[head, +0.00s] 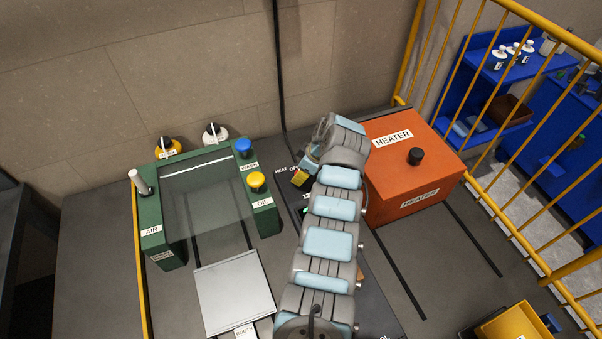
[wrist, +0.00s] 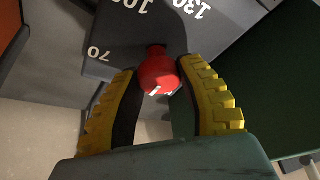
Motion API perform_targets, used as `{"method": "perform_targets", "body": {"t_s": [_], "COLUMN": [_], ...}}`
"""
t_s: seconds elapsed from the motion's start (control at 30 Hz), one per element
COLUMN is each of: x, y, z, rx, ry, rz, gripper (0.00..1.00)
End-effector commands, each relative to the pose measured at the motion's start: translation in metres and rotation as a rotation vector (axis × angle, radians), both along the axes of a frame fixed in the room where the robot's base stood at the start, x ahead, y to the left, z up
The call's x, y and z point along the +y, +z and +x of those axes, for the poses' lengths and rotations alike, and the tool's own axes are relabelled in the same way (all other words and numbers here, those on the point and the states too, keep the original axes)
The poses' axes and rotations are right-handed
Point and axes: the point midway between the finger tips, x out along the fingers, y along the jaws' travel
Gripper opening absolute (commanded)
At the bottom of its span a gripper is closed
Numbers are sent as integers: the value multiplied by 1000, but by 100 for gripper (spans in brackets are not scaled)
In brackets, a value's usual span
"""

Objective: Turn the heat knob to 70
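The red heat knob (wrist: 158,74) shows in the wrist view, in front of a dark grey panel (wrist: 122,45) with the white numbers 70, 100 and 130. The 70 is on the left; the others are at the top. A white mark shows on the knob's lower side; I cannot tell which number it points to. My gripper (wrist: 158,68) has its two yellow fingers on either side of the knob, tips against it with no clear gap. In the head view my gripper (head: 300,178) is beside the HEAT label (head: 281,170), and the knob is hidden.
An orange heater box (head: 415,180) with a black knob (head: 416,156) stands right of my arm. A green press frame (head: 262,208) with yellow and blue buttons stands to the left. A pale plate (head: 235,292) lies in front of it. A yellow railing (head: 480,198) bounds the right.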

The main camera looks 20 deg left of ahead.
Motion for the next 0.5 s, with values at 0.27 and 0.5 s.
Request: {"method": "perform_targets", "body": {"t_s": [0.27,0.5], "x": [0,1], "y": [-1,0], "z": [0,-1], "rx": [1,1], "ry": [-3,-54], "rz": [0,0], "gripper": [3,3]}}
